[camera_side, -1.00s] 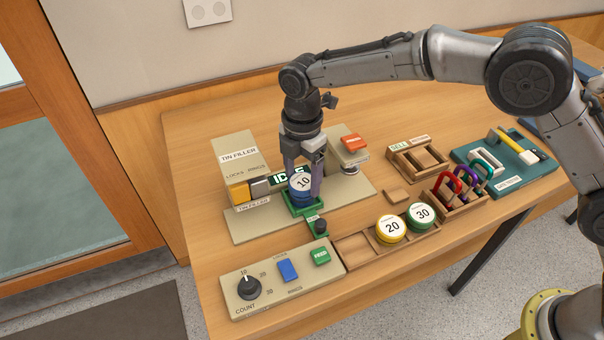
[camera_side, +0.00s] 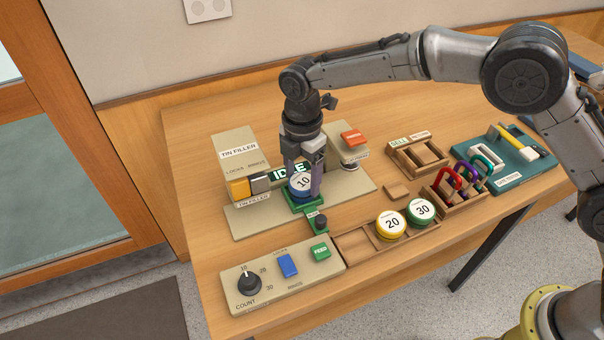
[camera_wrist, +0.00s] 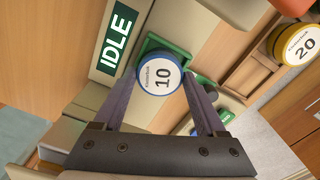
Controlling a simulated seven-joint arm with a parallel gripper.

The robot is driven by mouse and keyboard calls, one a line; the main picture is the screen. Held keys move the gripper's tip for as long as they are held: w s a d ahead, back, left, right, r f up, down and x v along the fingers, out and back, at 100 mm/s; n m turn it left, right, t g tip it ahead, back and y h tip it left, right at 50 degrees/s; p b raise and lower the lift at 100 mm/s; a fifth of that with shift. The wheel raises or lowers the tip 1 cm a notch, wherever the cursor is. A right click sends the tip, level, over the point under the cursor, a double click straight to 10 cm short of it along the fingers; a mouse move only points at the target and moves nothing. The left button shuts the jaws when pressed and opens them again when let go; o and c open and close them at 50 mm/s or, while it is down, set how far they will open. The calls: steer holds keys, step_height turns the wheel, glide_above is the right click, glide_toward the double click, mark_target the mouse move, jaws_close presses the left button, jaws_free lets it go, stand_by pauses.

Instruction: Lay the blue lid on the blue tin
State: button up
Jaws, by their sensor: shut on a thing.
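The blue lid (camera_side: 301,181) has a white top marked 10. It sits between the fingers of my gripper (camera_side: 302,188), which is shut on it. The lid is over the green holder (camera_side: 304,209) of the tin filler. In the wrist view the lid (camera_wrist: 160,74) shows face-on between the two fingertips (camera_wrist: 160,80), with the green holder (camera_wrist: 150,46) behind it. The blue tin cannot be told apart from the lid, so I cannot tell whether the lid touches it.
The tin filler (camera_side: 240,160) reads IDLE. A control panel (camera_side: 268,297) with a dial and buttons is in front. A yellow tin marked 20 (camera_side: 391,223) and a green one marked 30 (camera_side: 422,210) sit in a wooden rack (camera_side: 353,246). Colored carabiners (camera_side: 452,184) stand right.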

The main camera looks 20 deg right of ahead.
steer(key=shift+f, duration=0.1)
stand_by(0.3)
steer(key=o, duration=1.2)
steer(key=shift+o, duration=0.2)
steer(key=shift+r, duration=4.05)
